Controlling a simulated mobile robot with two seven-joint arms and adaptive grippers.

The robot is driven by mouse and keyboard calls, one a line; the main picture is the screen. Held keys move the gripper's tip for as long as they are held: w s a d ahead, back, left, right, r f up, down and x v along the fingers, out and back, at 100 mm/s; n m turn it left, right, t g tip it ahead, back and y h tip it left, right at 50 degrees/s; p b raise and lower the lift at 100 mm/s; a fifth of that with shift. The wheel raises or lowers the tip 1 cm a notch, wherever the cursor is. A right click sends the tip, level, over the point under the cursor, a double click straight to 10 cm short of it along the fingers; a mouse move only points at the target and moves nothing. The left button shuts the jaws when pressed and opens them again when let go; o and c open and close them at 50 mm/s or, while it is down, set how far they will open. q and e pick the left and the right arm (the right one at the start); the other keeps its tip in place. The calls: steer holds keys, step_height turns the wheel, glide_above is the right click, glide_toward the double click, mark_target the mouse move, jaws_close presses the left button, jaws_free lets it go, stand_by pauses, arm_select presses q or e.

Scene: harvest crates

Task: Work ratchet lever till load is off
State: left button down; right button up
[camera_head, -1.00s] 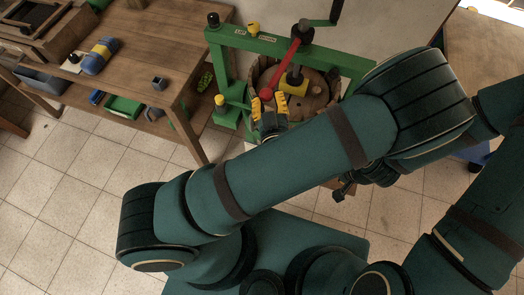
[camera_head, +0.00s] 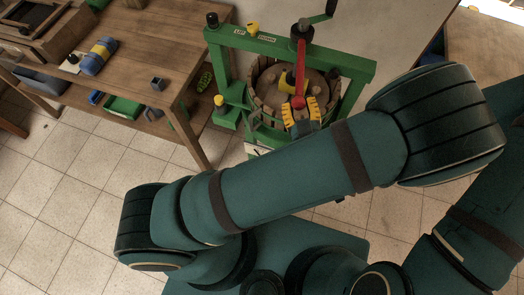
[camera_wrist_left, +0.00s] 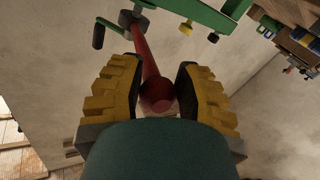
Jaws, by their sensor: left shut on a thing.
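The red ratchet lever (camera_head: 301,66) runs from a dark hub (camera_head: 302,33) on the green press frame (camera_head: 345,62) down to a red ball knob (camera_head: 298,102). It points almost straight towards me. My left gripper (camera_head: 301,110), with yellow ridged fingertips, is shut around the knob end. In the left wrist view the knob (camera_wrist_left: 157,93) sits between both fingers and the lever (camera_wrist_left: 146,52) runs up to the hub. Below the lever is a slatted wooden basket (camera_head: 256,94) with a round wooden plate (camera_head: 318,84). My right gripper does not show.
A black crank handle (camera_head: 330,10) stands on top of the press. A wooden bench (camera_head: 150,60) with a blue-yellow roll (camera_head: 99,56) and a green tray (camera_head: 124,106) below is at the left. Tiled floor (camera_head: 60,190) is open in front of it.

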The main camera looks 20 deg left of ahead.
arm_select(q)
steer(key=d, duration=0.1)
steer(key=w+d, duration=0.1)
steer(key=d, duration=0.3)
steer(key=shift+w+r, duration=0.1)
steer(key=shift+w, duration=0.25)
steer(key=shift+a, duration=0.15)
steer(key=s+a+b, duration=0.2)
steer(key=a, duration=0.5)
steer(key=shift+a, duration=0.25)
